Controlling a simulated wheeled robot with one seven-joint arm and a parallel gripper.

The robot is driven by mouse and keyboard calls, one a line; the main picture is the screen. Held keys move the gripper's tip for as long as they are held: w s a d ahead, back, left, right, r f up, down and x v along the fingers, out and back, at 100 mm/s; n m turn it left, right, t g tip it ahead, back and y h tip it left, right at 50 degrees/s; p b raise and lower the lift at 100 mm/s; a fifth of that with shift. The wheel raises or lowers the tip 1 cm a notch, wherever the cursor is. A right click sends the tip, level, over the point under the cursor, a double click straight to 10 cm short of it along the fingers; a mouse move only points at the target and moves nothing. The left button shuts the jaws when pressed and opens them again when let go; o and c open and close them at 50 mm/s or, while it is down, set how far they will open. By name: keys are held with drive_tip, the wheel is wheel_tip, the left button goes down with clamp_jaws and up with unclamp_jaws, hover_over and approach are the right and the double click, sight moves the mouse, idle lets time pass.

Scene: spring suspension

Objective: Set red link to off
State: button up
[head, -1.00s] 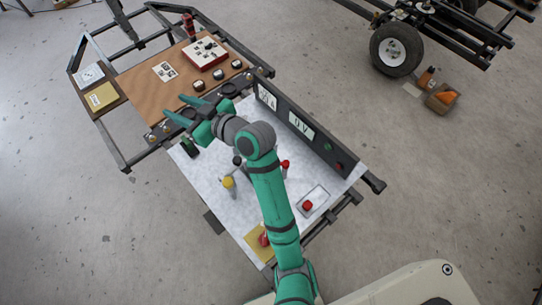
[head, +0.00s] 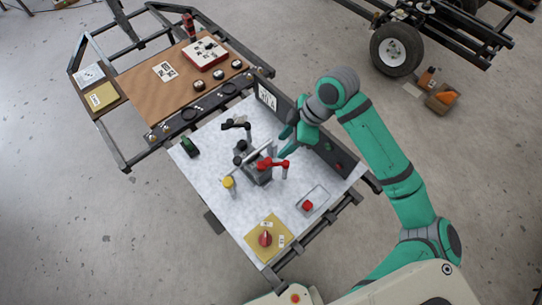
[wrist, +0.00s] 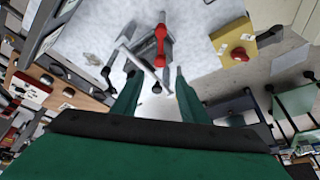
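A red link (head: 273,164) sits on a dark grey spring mechanism (head: 257,172) in the middle of the white table. The red link also shows in the wrist view (wrist: 161,45), just beyond my fingers. A yellow plate (head: 278,226) with a red pointer knob (head: 265,239) and small labels lies at the table's front corner; the labels are too small to read. My gripper (head: 282,143) is open and empty, above and behind the red link in the head view. In the wrist view its two fingers (wrist: 159,72) stand apart, with no contact on the link visible.
A yellow-topped post (head: 229,183) and a green object (head: 189,147) stand left of the mechanism. A tray (head: 318,194) with a red button lies to the right. A dark upright panel (head: 345,162) borders the back edge. The white surface at left is mostly clear.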

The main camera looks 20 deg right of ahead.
sight(269, 160)
drive_tip(key=x, duration=1)
drive_tip(key=shift+w+a+f, duration=0.15)
drive_tip(key=shift+f, duration=0.05)
clamp_jaws()
